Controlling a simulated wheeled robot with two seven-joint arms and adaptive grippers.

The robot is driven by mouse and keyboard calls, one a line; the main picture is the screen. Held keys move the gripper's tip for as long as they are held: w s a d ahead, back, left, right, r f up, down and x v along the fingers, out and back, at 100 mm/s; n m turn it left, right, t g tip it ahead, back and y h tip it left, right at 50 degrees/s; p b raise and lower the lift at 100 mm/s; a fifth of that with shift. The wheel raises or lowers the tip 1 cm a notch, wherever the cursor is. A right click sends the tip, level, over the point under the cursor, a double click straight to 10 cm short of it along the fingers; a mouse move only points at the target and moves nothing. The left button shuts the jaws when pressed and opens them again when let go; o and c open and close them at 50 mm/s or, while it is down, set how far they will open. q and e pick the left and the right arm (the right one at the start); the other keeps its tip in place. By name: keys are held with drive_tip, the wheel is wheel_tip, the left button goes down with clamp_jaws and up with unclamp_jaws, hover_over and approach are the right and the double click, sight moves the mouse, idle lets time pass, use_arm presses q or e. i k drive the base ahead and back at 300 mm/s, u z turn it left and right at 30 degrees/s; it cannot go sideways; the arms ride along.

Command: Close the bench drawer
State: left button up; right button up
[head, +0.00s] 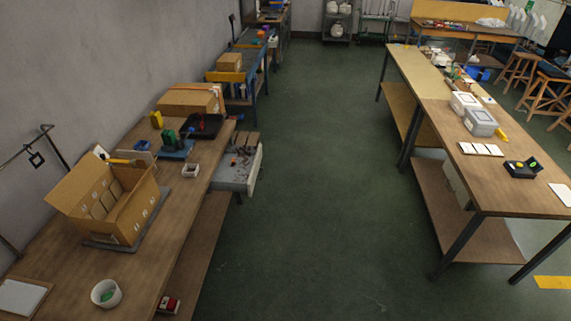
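A light grey bench drawer (256,170) sticks out into the aisle from the right side of the wooden left bench (75,272). It is pulled open, and small dark and reddish items lie in it, too small to name. Its long front panel faces right, towards the green floor. Another pale drawer unit (455,184) sits under the right bench (535,198) and looks shut. Neither of my grippers shows in the head view.
The green floor (320,200) between the benches is clear. An open cardboard box (128,225), a white bowl (106,294) and a closed carton (190,98) stand on the left bench. A lower shelf (203,245) runs beneath it.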

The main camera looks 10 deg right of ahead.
sight(241, 177)
drive_tip(key=z, duration=0.15)
drive_tip(key=i, duration=0.95)
drive_tip(key=u, duration=0.2)
